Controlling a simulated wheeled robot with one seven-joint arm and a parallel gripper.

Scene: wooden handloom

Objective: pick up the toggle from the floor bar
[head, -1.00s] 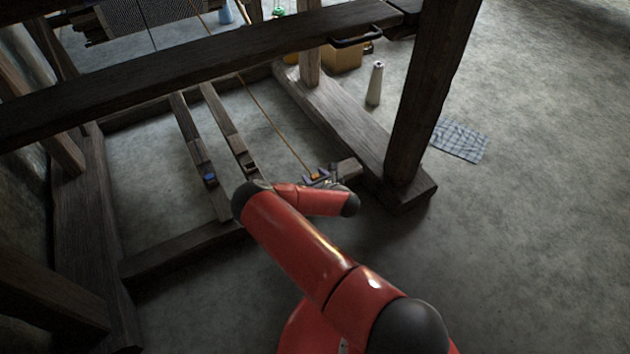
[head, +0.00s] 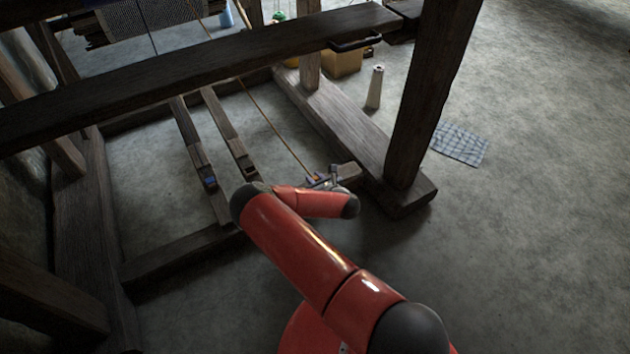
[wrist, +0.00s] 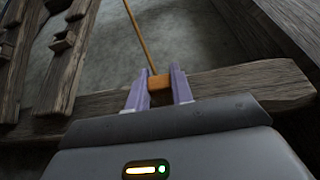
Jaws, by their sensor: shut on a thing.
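The toggle (wrist: 159,82) is a small orange-brown block with a cord (wrist: 139,35) running up from it. It lies between the two purple fingers of my gripper (wrist: 158,88), which are shut on it. Behind it in the wrist view is the wooden floor bar (wrist: 235,83); I cannot tell whether the toggle touches it. In the head view my gripper (head: 318,181) is at the near end of the cord (head: 272,125), beside the end of the floor bar (head: 347,171). My red arm hides part of the bar there.
A thick loom post (head: 430,95) stands to the right. A pale cone (head: 375,87) and a checked cloth (head: 459,143) are on the floor. Open floor lies to the right.

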